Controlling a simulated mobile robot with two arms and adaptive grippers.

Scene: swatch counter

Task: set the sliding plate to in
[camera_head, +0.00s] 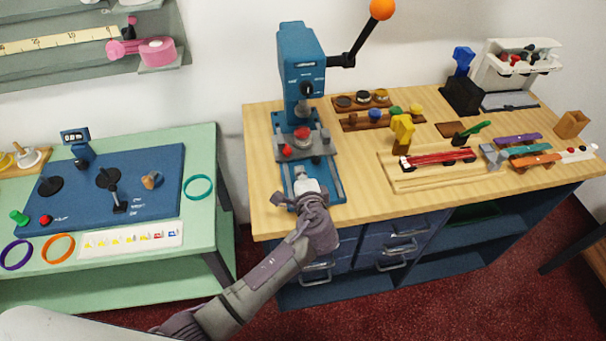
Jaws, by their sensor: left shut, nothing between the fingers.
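The blue press (300,68) stands at the left end of the wooden workbench, with two blue rails (335,182) running toward the bench's front edge. The grey sliding plate (318,144), with a red knob on its left, sits at the back of the rails, below the press head. My left gripper (305,182) is shut and empty, low over the front part of the rails, in front of the plate. It hides part of the rails, and I cannot tell whether it touches them. My right gripper is not in view.
The press lever with its orange ball (381,9) sticks up to the right. A wooden tray (402,184) with a red swatch strip lies farther right. A green table (203,215) with a blue control panel stands left. Bare bench top lies right of the rails.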

